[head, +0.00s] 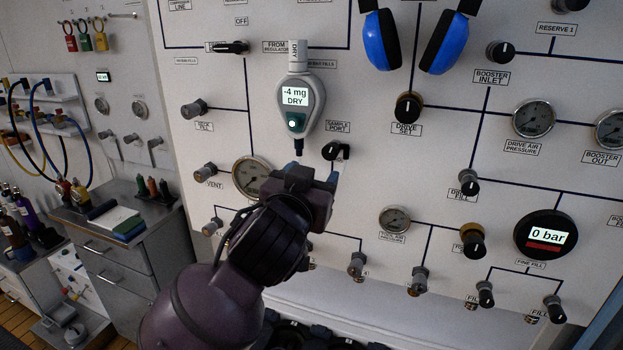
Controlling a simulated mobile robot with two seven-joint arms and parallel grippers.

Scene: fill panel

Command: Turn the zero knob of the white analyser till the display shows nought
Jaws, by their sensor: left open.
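The white analyser (317,92) hangs on the panel at upper centre, a rounded body with a cap labelled DRY on top. Its display (295,96) reads -4 mg DRY. Below the display is a dark green patch with a pale round spot (292,124), and a short black stem (298,145) points down from its lower end. I cannot tell for certain which part is the zero knob. My left gripper (316,171) is open and empty, just below the stem and apart from the analyser's body. My right gripper is not in view.
A black SAMPLE PORT knob (336,151) sits close to the right of my left gripper's tips. A gauge (250,177) is at its left. Blue ear defenders (382,40) hang at upper right. A 0 bar display (546,235) and several knobs fill the panel's right side.

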